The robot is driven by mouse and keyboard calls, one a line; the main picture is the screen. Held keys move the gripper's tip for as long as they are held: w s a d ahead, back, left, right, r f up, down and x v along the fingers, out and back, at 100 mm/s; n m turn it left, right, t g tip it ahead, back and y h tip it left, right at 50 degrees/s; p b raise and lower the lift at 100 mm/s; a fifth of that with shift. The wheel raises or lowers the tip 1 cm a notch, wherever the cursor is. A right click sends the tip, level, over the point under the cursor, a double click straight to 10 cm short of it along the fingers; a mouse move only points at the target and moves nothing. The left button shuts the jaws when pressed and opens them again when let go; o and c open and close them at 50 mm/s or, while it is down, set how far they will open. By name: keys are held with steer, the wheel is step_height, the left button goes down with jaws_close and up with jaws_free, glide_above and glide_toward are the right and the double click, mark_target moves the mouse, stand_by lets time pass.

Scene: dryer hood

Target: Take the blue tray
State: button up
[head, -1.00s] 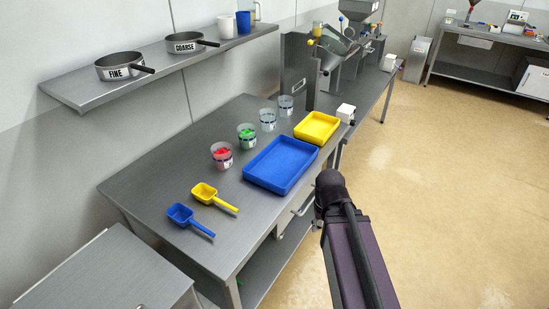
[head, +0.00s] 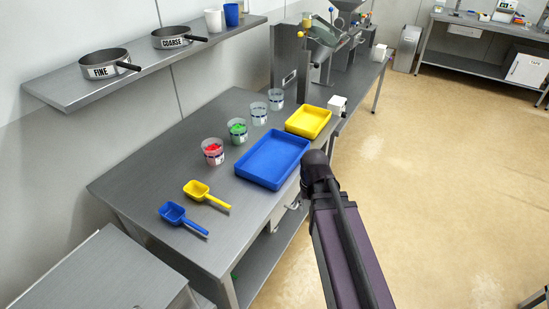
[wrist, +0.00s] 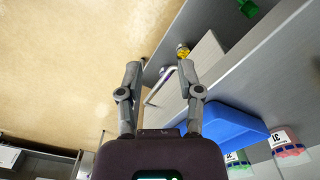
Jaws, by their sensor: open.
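The blue tray (head: 272,160) is shallow and rectangular and lies flat on the steel table, near its front edge. It looks empty. In the wrist view the blue tray (wrist: 232,126) shows at the lower right, beyond my right-hand finger. My gripper (wrist: 159,70) is open, with nothing between its fingers, and stands apart from the tray, in front of the table's edge. In the head view only my dark arm shows, just right of the tray; the fingers are hidden there.
A yellow tray (head: 308,121) lies close behind the blue one. Several cups, including one with red contents (head: 213,152), stand along its left side. A yellow scoop (head: 205,194) and a blue scoop (head: 182,218) lie nearer. A drawer handle (wrist: 158,86) juts from the table front. The floor at right is clear.

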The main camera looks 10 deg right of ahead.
steer(key=w+r+m+p, duration=0.3)
steer(key=w+r+p, duration=0.1)
steer(key=w, duration=0.9)
steer(key=w+r+m+p, duration=0.3)
steer(key=w+r+p, duration=0.1)
steer(key=w, duration=0.9)
steer(key=shift+d+r+p, duration=0.15)
steer(key=shift+r+p, duration=0.25)
steer(key=shift+r, duration=0.35)
steer(key=shift+w+f, duration=0.1)
step_height(320, 180, down, 8)
steer(key=b, duration=0.8)
steer(key=shift+f+b, duration=0.2)
steer(key=shift+b, duration=0.1)
steer(key=shift+f+b, duration=2.6)
jaws_close()
